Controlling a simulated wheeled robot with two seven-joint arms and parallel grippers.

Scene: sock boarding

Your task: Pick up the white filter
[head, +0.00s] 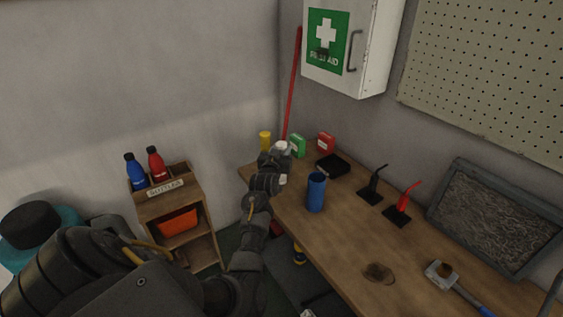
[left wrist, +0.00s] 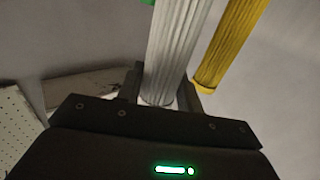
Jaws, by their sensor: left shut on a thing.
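The white filter is a ribbed white cylinder (left wrist: 176,45) between the two fingers of my left gripper (left wrist: 168,90) in the left wrist view. The gripper is shut on it. In the head view my left gripper (head: 281,165) is over the far left end of the workbench, and the top of the white filter (head: 281,146) shows just beyond it. The gripper and wrist hide much of the filter there. I cannot tell whether the filter touches the bench. My right gripper is not in view.
A yellow filter (left wrist: 226,45) stands close beside the white one; it also shows in the head view (head: 265,141).

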